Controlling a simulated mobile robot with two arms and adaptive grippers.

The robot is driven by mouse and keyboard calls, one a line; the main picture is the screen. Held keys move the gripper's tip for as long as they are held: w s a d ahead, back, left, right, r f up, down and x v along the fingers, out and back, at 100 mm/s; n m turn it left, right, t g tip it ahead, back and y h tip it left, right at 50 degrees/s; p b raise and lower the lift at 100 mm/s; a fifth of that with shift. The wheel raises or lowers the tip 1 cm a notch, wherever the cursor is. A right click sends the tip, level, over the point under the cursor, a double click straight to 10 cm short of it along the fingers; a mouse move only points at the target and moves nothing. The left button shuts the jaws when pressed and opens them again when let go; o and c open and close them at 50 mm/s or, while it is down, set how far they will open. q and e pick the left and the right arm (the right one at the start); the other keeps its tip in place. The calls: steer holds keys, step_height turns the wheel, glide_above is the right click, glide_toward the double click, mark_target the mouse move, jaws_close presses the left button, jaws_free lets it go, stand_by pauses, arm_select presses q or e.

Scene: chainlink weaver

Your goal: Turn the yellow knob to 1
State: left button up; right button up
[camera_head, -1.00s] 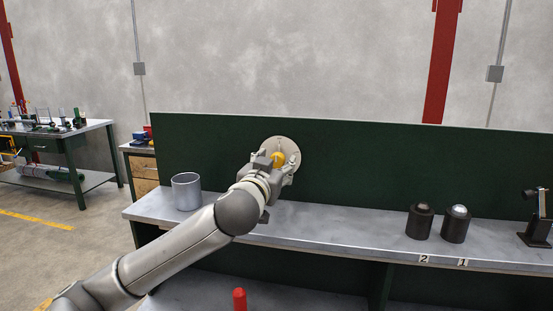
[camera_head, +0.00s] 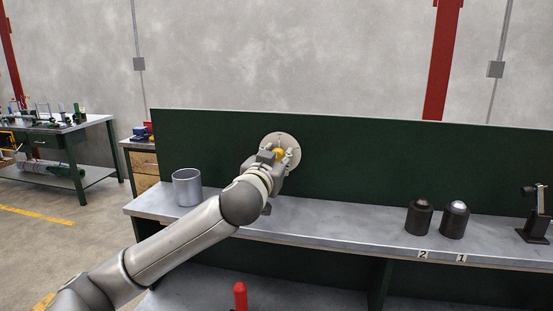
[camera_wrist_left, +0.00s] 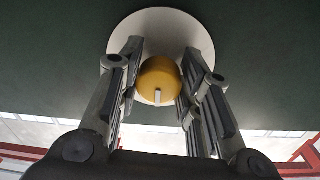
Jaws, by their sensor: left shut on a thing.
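The yellow knob (camera_head: 278,154) sits on a round pale dial plate (camera_head: 283,137) on the green back panel of the bench. My left gripper (camera_head: 281,158) is at the knob and covers part of it in the head view. In the left wrist view, the fingers of my left gripper (camera_wrist_left: 158,88) stand on both sides of the knob (camera_wrist_left: 160,78) and are shut on it. A pale mark shows on the knob, toward the bottom of that picture. The dial's numbers cannot be read. My right gripper is in neither view.
A grey metal cup (camera_head: 187,188) stands on the bench (camera_head: 310,222) left of my arm. Two dark cylinders, one at label 2 (camera_head: 419,217) and one at label 1 (camera_head: 454,220), and a black stand (camera_head: 536,215) are at the right. A red object (camera_head: 240,297) is below.

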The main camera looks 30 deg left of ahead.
arm_select(q)
steer(key=shift+r+m+p, duration=0.1)
steer(key=shift+m+p, duration=0.45)
steer(key=shift+m, duration=0.15)
steer(key=m+p, duration=0.4)
steer(key=m, duration=0.1)
steer(key=shift+r, duration=0.1)
steer(key=m+p, duration=0.3)
steer(key=m, duration=0.1)
steer(key=shift+a, duration=0.1)
steer(key=shift+m+g+p, duration=0.3)
steer(key=shift+m+p, duration=1)
steer(key=shift+m, duration=0.3)
steer(key=o, duration=1)
steer(key=shift+o, duration=0.2)
